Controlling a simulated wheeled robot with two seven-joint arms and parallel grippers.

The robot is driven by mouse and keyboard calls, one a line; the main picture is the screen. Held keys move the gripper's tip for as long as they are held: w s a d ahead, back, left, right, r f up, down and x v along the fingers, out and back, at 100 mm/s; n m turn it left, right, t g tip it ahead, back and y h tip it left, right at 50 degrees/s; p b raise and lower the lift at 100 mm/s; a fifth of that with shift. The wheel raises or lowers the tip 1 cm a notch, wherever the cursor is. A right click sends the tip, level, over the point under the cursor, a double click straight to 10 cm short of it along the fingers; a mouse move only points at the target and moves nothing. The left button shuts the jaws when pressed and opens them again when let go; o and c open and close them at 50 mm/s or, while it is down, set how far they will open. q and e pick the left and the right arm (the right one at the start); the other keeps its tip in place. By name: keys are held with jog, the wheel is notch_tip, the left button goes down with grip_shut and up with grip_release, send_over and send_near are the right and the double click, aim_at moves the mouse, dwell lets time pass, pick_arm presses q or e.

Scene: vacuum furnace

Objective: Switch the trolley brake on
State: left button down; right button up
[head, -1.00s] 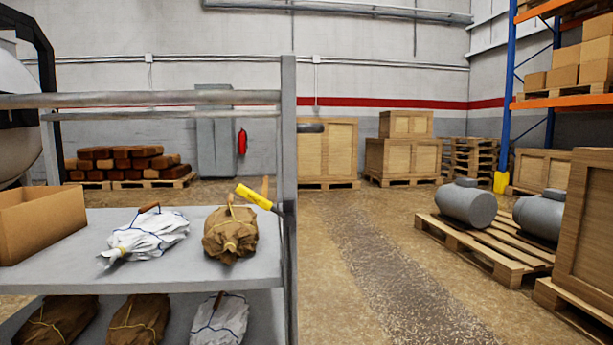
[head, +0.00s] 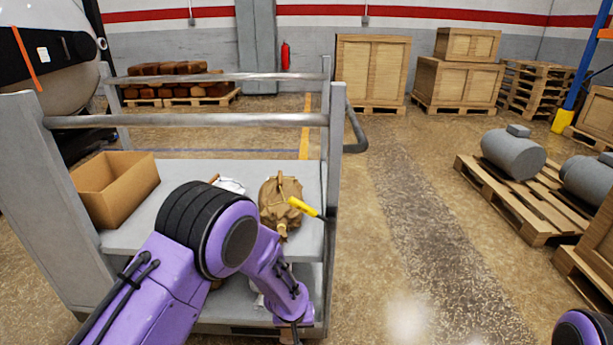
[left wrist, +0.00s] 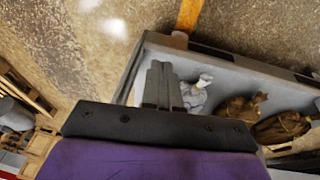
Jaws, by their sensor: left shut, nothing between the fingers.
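The grey trolley (head: 335,150) stands in front of me, with two shelves and rails. A yellow-handled lever (head: 304,207) on a dark stem sits at its right post, and looks like the brake. It slopes up to the left, beside a brown bag (head: 280,197) on the upper shelf. My left arm reaches across the trolley's front, with its wrist below and slightly left of the lever; the fingers are not clear there. In the left wrist view my left gripper (left wrist: 163,70) is shut and empty, near the trolley shelf edge (left wrist: 220,62). My right gripper is out of view.
An open cardboard box (head: 115,190) and a partly hidden white bag (head: 230,185) are on the upper shelf. Brown bags (left wrist: 235,108) show in the left wrist view. A pallet with grey tanks (head: 515,155) stands right; floor between is clear. Wooden crates (head: 372,70) stand behind.

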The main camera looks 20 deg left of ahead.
pick_arm(q)
jog(key=w+d+r+y+p, duration=0.1)
jog(key=w+r+p, duration=0.3)
jog(key=r, duration=1)
jog(key=w+r+m+y+p, duration=0.1)
jog(key=w+r+p, duration=0.2)
jog(key=r, duration=1.1)
jog(key=w+d+r+y+p, duration=0.1)
jog(key=w+r+p, duration=0.3)
jog(key=r+p, duration=0.4)
notch_tip(320, 180, up, 7)
jog(key=shift+w+d+f+t+y, duration=0.1)
jog(key=shift+w+d+t+y, duration=0.2)
jog(key=shift+t, duration=0.1)
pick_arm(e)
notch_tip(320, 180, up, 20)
pick_arm(q)
jog(key=p, duration=0.4)
send_near(303, 207)
notch_tip(303, 207, down, 4)
jog(key=w, duration=0.3)
jog(key=shift+a+f, duration=0.6)
jog(key=shift+a, duration=0.15)
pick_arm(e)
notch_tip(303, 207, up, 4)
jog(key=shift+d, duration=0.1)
